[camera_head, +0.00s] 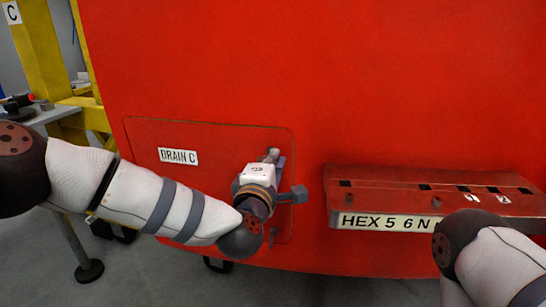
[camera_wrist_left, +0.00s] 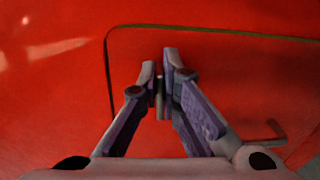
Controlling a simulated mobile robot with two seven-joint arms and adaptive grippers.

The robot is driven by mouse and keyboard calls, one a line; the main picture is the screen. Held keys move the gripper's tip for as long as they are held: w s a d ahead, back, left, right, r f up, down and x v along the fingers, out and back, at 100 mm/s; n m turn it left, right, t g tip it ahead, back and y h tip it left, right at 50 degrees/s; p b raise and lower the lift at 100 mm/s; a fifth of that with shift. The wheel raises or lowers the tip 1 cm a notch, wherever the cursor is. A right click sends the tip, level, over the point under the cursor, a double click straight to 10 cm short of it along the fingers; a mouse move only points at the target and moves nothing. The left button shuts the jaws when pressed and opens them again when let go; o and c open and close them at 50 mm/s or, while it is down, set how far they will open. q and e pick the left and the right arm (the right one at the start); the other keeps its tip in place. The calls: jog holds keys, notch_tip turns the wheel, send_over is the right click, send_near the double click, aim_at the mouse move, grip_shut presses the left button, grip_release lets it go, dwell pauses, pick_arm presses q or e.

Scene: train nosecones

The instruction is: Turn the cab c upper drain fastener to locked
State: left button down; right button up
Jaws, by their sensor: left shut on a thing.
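The red drain panel (camera_head: 140,150) carries a "DRAIN C" label (camera_head: 178,156) and lies flat in the red cab front. My left gripper (camera_head: 274,156) is at the panel's upper right corner, in front of the upper fastener. In the left wrist view my left gripper (camera_wrist_left: 163,85) has its two fingers closed on a small grey piece, which I take as the upper drain fastener (camera_wrist_left: 160,98). The fingers hide most of it, so its turn angle cannot be read. A second, hooked grey piece (camera_wrist_left: 277,132) shows lower on the panel. My right gripper is out of view.
A red tool shelf (camera_head: 375,178) with a "HEX 5 6 N" label (camera_head: 385,221) sticks out right of the panel. My right arm is in front of its right end. A yellow frame (camera_head: 42,50) and a grey bench (camera_head: 55,113) stand at the left.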

pick_arm(q)
jog(key=shift+m, duration=0.5)
jog(key=c, duration=1.8)
grip_release()
jog(key=shift+s, duration=0.1)
jog(key=v, duration=1.2)
jog(key=shift+f, duration=0.1)
